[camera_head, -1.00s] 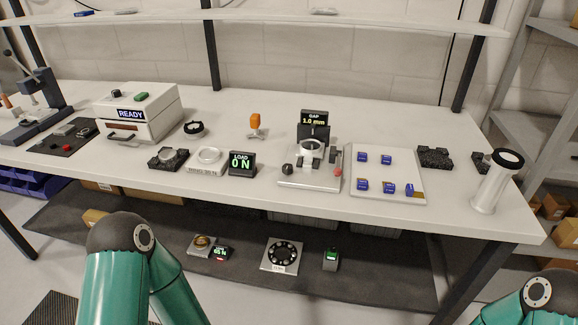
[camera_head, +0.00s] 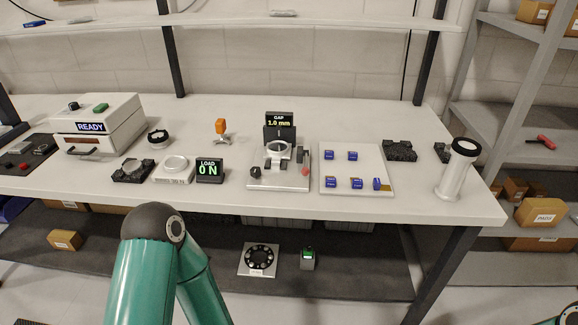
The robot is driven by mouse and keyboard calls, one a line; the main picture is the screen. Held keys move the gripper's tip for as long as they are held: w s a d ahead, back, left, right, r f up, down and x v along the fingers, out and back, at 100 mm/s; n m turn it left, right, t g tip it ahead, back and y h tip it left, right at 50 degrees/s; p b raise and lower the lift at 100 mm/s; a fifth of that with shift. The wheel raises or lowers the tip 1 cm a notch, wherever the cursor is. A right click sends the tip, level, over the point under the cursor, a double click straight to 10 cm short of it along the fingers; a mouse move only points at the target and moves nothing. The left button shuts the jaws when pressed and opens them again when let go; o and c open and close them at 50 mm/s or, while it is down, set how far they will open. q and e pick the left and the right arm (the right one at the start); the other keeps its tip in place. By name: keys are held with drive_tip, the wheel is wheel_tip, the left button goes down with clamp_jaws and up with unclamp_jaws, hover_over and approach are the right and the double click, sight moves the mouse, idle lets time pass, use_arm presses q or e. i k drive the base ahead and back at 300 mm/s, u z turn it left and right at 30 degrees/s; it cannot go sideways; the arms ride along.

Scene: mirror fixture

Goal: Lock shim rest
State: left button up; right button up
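The mirror fixture (camera_head: 279,178) stands mid-table on a pale base plate, with a ring held upright in its middle. Its display (camera_head: 279,119) reads GAP 1.0 mm. A black knob (camera_head: 255,172) is at its front left, and a red-tipped part (camera_head: 303,170) is at its right. A white board (camera_head: 357,168) to the right carries several small blue blocks, probably the shims, one standing at its right front. My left arm's teal links show at the bottom, and a bit of my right arm shows at the bottom right corner. Neither gripper is in view.
A LOAD 0 N display (camera_head: 209,170), a white round pad (camera_head: 174,168) and a dark cradle (camera_head: 133,170) sit left of the fixture. A READY box (camera_head: 98,125) stands further left. The table's front strip is bare.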

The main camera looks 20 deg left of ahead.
sight(255, 172)
drive_tip(key=z, duration=0.35)
drive_tip(key=k, duration=1.2)
drive_tip(key=u, duration=0.75)
drive_tip(key=i, duration=0.85)
drive_tip(key=u, duration=0.1)
